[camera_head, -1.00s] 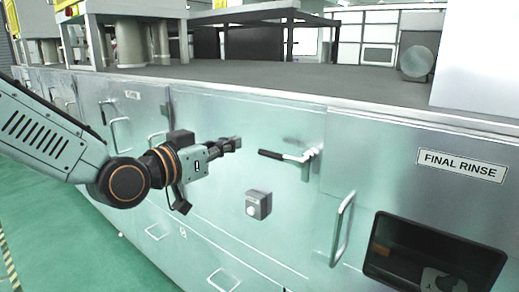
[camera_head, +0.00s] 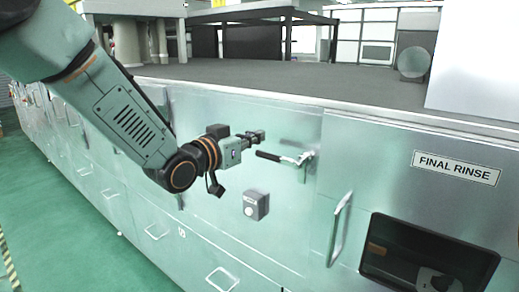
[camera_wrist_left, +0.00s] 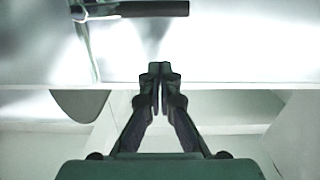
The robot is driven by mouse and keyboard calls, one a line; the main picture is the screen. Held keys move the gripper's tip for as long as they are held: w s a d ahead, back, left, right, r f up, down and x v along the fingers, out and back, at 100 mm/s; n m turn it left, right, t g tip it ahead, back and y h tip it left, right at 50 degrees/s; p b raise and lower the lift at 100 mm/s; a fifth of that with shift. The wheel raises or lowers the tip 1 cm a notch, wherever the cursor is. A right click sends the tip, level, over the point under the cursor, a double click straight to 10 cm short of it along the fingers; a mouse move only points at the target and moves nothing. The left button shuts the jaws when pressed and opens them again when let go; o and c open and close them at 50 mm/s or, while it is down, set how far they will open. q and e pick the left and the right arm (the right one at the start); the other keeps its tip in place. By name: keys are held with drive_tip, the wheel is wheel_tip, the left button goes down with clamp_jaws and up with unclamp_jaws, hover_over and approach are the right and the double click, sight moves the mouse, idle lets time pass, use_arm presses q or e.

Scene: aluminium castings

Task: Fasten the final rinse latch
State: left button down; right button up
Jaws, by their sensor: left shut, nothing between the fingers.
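The final rinse latch (camera_head: 284,157) is a lever with a black grip and a bright metal arm on the steel cabinet front, left of the FINAL RINSE label (camera_head: 457,169). Its lever lies about level, with the black grip pointing left. My left gripper (camera_head: 262,136) is shut and empty, just above and left of the black grip, with a small gap apparent. In the left wrist view the shut fingertips (camera_wrist_left: 160,70) point toward the latch's black grip (camera_wrist_left: 153,9), which lies across the top, apart from them. My right gripper is in neither view.
A vertical door handle (camera_head: 339,229) and a dark window (camera_head: 428,262) are right of the latch. A small grey box with a round button (camera_head: 256,205) sits below it. The cabinet's top edge (camera_head: 330,108) runs above. Green floor (camera_head: 60,235) is open at lower left.

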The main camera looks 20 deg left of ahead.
sight(260, 152)
use_arm(q)
drive_tip(key=f, duration=0.1)
drive_tip(key=w+f, duration=0.1)
drive_tip(key=f, duration=0.2)
drive_tip(key=shift+w+d, duration=0.35)
drive_tip(key=shift+d, duration=0.05)
drive_tip(key=shift+a, duration=0.1)
drive_tip(key=shift+f, duration=0.1)
